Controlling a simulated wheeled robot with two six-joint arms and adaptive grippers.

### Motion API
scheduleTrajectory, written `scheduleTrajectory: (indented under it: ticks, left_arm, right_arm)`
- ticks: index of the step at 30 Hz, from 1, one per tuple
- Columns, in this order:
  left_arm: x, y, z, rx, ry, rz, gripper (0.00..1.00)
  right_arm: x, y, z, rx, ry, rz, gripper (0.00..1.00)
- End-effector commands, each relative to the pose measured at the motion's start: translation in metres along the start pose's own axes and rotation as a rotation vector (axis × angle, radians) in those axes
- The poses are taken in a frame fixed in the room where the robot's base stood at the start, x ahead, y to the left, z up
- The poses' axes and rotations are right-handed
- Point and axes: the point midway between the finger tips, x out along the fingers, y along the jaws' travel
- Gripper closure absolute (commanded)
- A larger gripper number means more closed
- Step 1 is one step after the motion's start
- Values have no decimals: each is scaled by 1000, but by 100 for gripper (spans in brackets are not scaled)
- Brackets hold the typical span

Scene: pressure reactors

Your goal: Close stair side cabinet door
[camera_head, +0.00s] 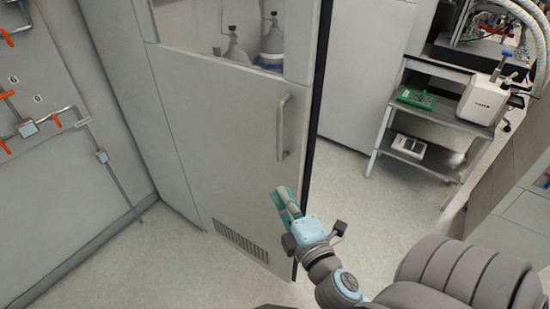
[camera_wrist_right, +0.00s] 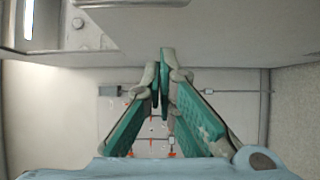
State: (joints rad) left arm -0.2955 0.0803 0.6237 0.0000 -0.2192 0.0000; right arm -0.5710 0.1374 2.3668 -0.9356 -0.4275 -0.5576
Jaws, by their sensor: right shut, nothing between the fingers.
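The tall grey cabinet door (camera_head: 225,130) stands in the middle of the head view, with a vertical bar handle (camera_head: 284,127) near its right edge and a vent grille (camera_head: 241,241) at the bottom. A dark strip runs along its right edge; I cannot tell how far the door stands open. My right gripper (camera_head: 284,200) is shut and empty, below the handle and in front of the lower door in the picture. Whether it touches the door is unclear. In the right wrist view, its green fingers (camera_wrist_right: 160,80) meet at the tips. My left gripper is not in view.
Gas cylinders (camera_head: 271,45) show through the cabinet window. Pipes with orange valves (camera_head: 28,128) are on the left wall. A grey shelf cart (camera_head: 415,160) with instruments stands at right. The floor (camera_head: 365,225) between cabinet and cart is clear.

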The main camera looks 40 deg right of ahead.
Motion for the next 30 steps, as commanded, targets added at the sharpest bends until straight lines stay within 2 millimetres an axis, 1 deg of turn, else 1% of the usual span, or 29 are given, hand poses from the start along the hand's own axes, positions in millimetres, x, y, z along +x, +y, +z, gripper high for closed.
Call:
scheduleTrajectory:
  ticks: [2,6,12,15,18,21,30]
  left_arm:
    - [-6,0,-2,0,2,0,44]
    - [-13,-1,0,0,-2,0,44]
    - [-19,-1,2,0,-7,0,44]
    - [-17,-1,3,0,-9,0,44]
    - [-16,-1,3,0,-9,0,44]
    - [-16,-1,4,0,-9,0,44]
    - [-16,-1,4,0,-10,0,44]
  right_arm:
    - [14,3,0,0,0,2,100]
    - [44,3,0,1,0,2,100]
    - [88,2,0,3,-1,0,100]
    - [100,-1,12,-2,2,0,100]
    - [110,-1,21,1,1,-1,100]
    - [114,-2,27,2,0,-2,100]
    - [116,-2,28,5,0,-3,100]
